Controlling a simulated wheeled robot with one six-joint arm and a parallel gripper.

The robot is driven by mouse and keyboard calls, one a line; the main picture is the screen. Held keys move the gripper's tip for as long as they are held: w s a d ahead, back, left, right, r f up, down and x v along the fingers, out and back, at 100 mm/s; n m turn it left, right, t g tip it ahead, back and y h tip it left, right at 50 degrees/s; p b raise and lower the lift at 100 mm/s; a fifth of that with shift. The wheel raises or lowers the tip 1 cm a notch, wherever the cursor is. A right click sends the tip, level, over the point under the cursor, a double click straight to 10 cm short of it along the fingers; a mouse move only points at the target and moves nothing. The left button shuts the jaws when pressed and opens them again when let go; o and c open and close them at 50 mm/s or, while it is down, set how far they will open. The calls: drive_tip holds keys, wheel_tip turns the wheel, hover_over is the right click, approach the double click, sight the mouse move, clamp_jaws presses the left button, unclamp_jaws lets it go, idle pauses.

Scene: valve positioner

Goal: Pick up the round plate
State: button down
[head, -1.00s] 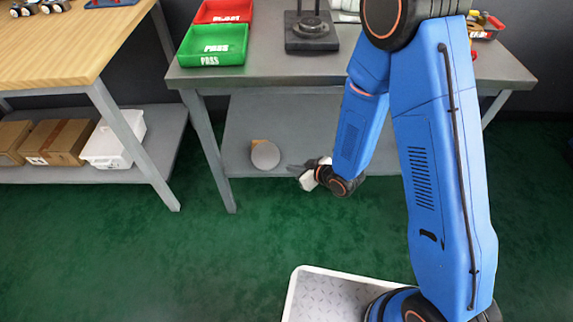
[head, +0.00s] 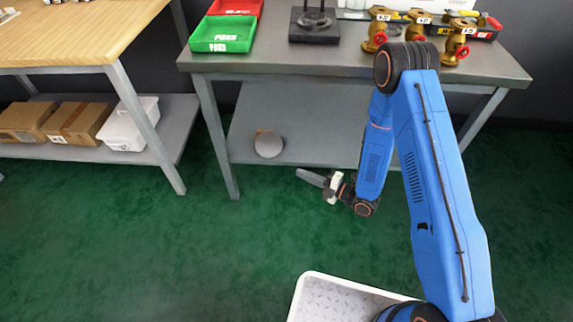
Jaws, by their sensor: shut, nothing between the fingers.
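The round plate (head: 269,145) is a small grey disc on the lower shelf of the grey workbench, near the shelf's front edge and left of its middle. A small tan patch shows at its upper edge. My gripper (head: 302,173) is shut and empty. It is in front of the shelf, to the right of the plate and lower in the picture, with its fingers pointing left. A gap separates the fingertips from the plate.
The grey workbench (head: 345,65) carries a red tray (head: 233,8), a green tray (head: 222,36), a black stand (head: 314,25) and several brass valves (head: 376,30). Its left front leg (head: 219,145) stands left of the plate. Boxes (head: 78,123) fill the left bench's shelf.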

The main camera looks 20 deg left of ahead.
drive_tip(key=d+n, duration=0.1)
drive_tip(key=n, duration=0.1)
approach(272, 152)
drive_tip(key=s+a, duration=0.1)
drive_tip(key=a, duration=0.2)
drive_tip(key=shift+w+a+f+y, duration=0.35)
drive_tip(key=shift+w+a+y, duration=0.05)
drive_tip(key=shift+w+a, duration=0.2)
drive_tip(key=shift+w+a, duration=0.45)
drive_tip(key=shift+w, duration=0.25)
